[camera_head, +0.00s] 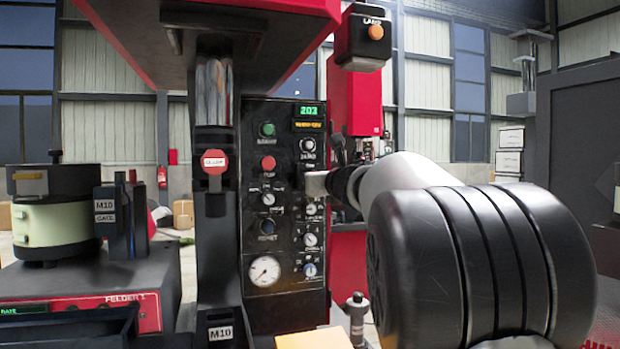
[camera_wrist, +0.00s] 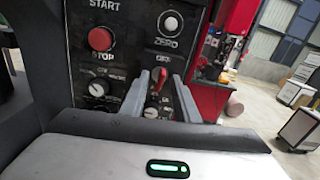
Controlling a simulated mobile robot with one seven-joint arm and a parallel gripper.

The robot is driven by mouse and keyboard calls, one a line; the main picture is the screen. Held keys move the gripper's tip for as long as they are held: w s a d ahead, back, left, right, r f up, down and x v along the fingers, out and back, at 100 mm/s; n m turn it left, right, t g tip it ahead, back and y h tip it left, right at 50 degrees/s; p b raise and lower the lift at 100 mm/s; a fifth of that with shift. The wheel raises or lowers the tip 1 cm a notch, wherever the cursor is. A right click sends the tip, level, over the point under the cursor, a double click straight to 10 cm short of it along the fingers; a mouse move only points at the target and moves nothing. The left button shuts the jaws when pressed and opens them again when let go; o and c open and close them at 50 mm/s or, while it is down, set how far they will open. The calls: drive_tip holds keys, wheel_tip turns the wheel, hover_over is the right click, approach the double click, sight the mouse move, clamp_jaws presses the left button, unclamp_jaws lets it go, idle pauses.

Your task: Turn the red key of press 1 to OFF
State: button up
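The black control panel of the press (camera_head: 285,215) stands in the middle of the head view. The red key (camera_wrist: 158,80) is on this panel, below the ZERO knob in the wrist view. Its handle looks near upright, leaning slightly; the small label above it is too blurred to read surely. My gripper (camera_wrist: 157,88) reaches toward the panel with its two grey fingers apart, one on each side of the key. A gap shows beside the key, and I cannot tell whether either finger touches it. In the head view my gripper (camera_head: 318,183) is at the panel's right side and hides the key.
The red STOP button (camera_wrist: 100,39) and a selector knob (camera_wrist: 98,88) are left of the fingers. The ZERO knob (camera_wrist: 171,23) is above. A dark column with a red button (camera_head: 214,161) stands left of the panel. A gauge (camera_head: 264,270) is lower down.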

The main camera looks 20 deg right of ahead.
drive_tip(key=s, duration=0.7)
idle(0.4)
drive_tip(key=s+f+m+g+h, duration=0.2)
drive_tip(key=s+f+m, duration=0.5)
drive_tip(key=m, duration=0.4)
drive_tip(key=s+f+m+g+h, duration=0.25)
drive_tip(key=s+f+m, duration=0.25)
drive_tip(key=s+m, duration=0.45)
drive_tip(key=s+a+f+m+g+y, duration=0.2)
drive_tip(key=s+a+f+m+g, duration=0.3)
drive_tip(key=s+f+m, duration=0.4)
drive_tip(key=s+a+f+m+g+y, duration=0.2)
drive_tip(key=s+a+f+m+g, duration=0.1)
drive_tip(key=s+a+f+m, duration=0.6)
wheel_tip(320, 180, up, 26)
drive_tip(key=s+d+n+p, duration=0.1)
drive_tip(key=s+p, duration=0.1)
drive_tip(key=p, duration=2.6)
drive_tip(key=shift+n, duration=0.35)
